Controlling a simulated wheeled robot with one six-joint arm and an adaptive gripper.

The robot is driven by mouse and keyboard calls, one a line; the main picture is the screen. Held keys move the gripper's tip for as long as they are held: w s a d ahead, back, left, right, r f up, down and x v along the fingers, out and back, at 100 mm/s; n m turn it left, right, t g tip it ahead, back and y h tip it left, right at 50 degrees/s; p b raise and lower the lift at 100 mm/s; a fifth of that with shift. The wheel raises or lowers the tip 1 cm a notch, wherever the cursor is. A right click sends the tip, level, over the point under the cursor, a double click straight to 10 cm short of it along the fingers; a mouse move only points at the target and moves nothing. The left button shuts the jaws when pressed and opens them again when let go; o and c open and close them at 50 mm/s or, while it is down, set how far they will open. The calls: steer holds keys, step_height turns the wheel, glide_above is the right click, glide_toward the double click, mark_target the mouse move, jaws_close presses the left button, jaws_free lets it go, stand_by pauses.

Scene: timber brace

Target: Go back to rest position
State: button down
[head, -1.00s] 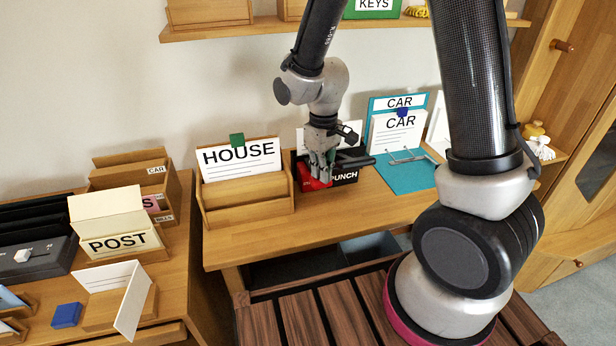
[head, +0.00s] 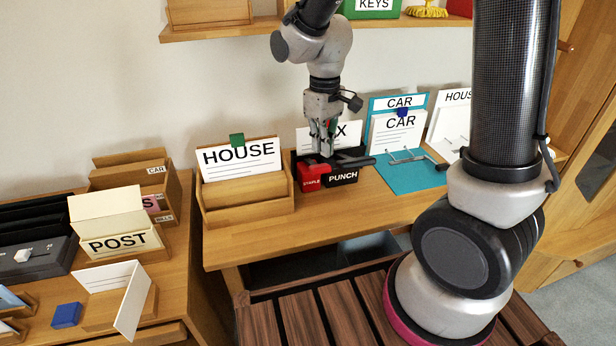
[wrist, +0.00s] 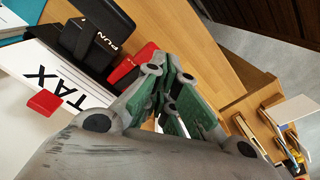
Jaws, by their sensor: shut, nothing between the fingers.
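My gripper (head: 324,150) is shut and empty. It points down just above the red stapler (head: 312,177) and the black punch (head: 344,174) on the wooden desk. In the wrist view my gripper (wrist: 172,112) shows its closed fingers, with the red stapler (wrist: 132,66) and the black punch (wrist: 98,32) beside them. A white TAX sheet (head: 348,132) stands behind my gripper and is partly hidden by it.
A HOUSE sheet (head: 240,158) stands in a wooden holder (head: 246,208) to the left. CAR papers (head: 396,134) and a blue folder (head: 412,178) are to the right. A shelf (head: 230,32) runs above. The front of the desk (head: 300,230) is clear.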

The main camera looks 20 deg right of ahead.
steer(key=s+d+r+m+t, duration=0.4)
steer(key=s+d+r+m, duration=0.2)
steer(key=s+d+r, duration=0.9)
steer(key=s, duration=0.2)
steer(key=shift+s+r, duration=0.2)
steer(key=shift+s, duration=0.2)
